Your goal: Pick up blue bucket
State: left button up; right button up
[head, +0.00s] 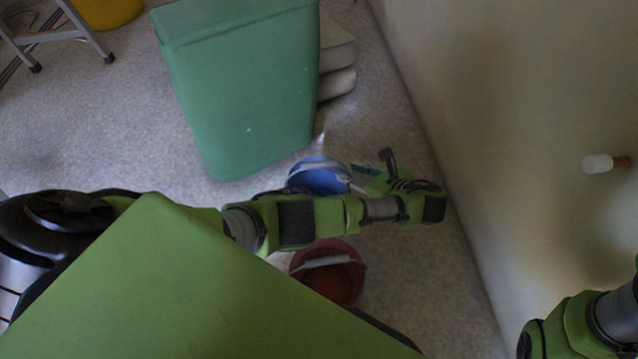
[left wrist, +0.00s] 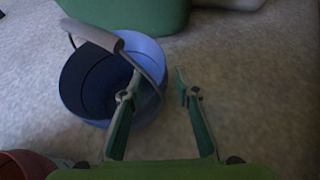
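The blue bucket (head: 318,174) stands on the floor beside the green bin, partly hidden by my left arm. In the left wrist view the bucket (left wrist: 86,82) is upright and open-topped, with its wire handle and grey grip (left wrist: 92,35) lying across the rim. My left gripper (head: 362,169) is just right of the bucket in the head view. In the left wrist view the gripper (left wrist: 156,92) is open: its left finger overlaps the bucket's right side and its right finger is over bare floor. Contact cannot be told. My right gripper is out of view.
A tall green bin (head: 240,95) stands just behind the bucket, with pale stacked bags (head: 338,75) behind it. A red bucket (head: 330,278) stands nearer me. A wall (head: 500,120) closes the right side. A metal-legged stand (head: 85,30) is at far left.

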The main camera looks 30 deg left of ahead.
pick_arm(q)
jog(key=b+x, duration=0.2)
jog(key=x, duration=0.2)
jog(key=shift+f, duration=0.25)
jog(key=shift+w+a+f+b, duration=0.15)
jog(key=shift+w+a+b, duration=0.05)
jog(key=shift+a+b, duration=0.3)
grip_shut()
